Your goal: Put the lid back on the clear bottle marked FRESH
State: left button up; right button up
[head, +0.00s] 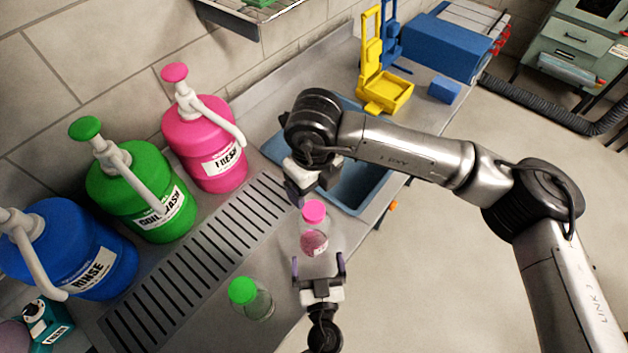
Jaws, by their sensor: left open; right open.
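A clear bottle (314,241) with pink contents stands on the counter near its front edge. Its marking is too small to read. A pink lid (314,211) is at its top; I cannot tell whether it is fully seated. My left gripper (318,262) is open, its two fingers apart at the near side of the bottle, not visibly gripping it. My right gripper (309,196) is open and points down just behind and above the pink lid. Its fingertips are partly hidden by its own wrist.
A green-lidded clear bottle (250,298) stands left of my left gripper. Pink FRESH (204,147), green (140,190) and blue RINSE (68,250) pump jugs line the wall behind a slotted drain (195,270). A blue sink (365,185) lies under my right arm.

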pick_arm(q)
jog(key=shift+s+d+b, duration=0.15)
jog(key=shift+s+b, duration=0.1)
jog(key=shift+s, duration=1)
jog(key=shift+s+d+b, duration=0.1)
jog(key=shift+s+b, duration=0.1)
jog(key=shift+s, duration=1.05)
